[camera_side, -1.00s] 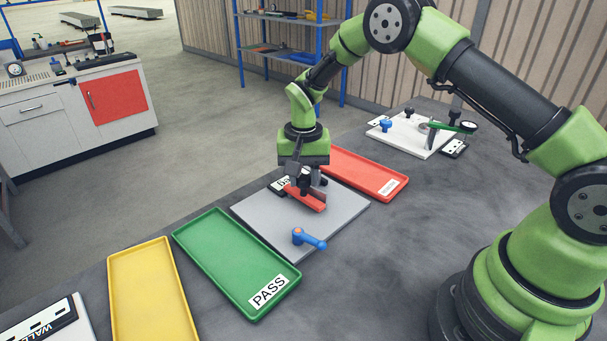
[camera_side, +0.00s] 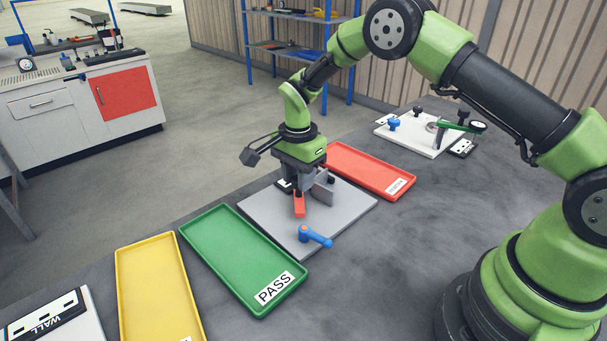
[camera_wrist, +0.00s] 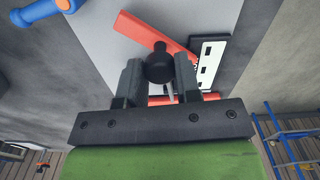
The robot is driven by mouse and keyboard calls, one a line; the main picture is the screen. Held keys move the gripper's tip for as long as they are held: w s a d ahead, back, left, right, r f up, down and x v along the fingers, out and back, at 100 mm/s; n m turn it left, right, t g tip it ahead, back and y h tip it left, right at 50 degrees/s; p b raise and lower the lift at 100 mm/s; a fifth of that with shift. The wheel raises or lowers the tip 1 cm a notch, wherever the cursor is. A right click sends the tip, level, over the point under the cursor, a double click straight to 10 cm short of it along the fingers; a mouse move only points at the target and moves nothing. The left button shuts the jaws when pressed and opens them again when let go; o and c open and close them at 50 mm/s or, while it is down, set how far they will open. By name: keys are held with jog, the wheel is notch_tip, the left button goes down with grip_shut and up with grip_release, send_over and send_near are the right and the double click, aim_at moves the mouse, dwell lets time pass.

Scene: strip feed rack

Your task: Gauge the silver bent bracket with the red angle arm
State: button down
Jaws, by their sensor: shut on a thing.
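The red angle arm (camera_side: 299,204) lies on a grey plate (camera_side: 350,205). In the wrist view the red arm (camera_wrist: 150,30) runs slantwise past my fingertips, with another red part near the gripper body. My gripper (camera_side: 307,188) points down over the plate. It is shut on a black round knob (camera_wrist: 160,65), which sits between the two fingers (camera_wrist: 158,78) beside the red arm. A grey upright piece (camera_side: 323,187) shows at the gripper. I cannot tell whether it is the silver bent bracket or a finger. The bracket is not clearly visible elsewhere.
A green PASS tray (camera_side: 212,254) and a yellow tray (camera_side: 160,290) lie to the left. A red tray (camera_side: 345,160) lies behind. A white fixture board (camera_side: 418,138) is at back right.

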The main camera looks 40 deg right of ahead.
jog(key=m, duration=0.2)
jog(key=w+m, duration=0.1)
jog(key=a+m, duration=0.1)
jog(key=m, duration=0.1)
jog(key=shift+w+m, duration=0.25)
jog(key=shift+m, duration=0.05)
jog(key=shift+w+a+m, duration=0.1)
jog(key=shift+w+m, duration=0.25)
jog(key=shift+m, duration=0.75)
jog(key=shift+w+a+m, duration=0.1)
jog(key=shift+w+m, duration=0.25)
jog(key=shift+m, duration=0.75)
jog(key=c, duration=0.8)
grip_release()
notch_tip(320, 180, up, 10)
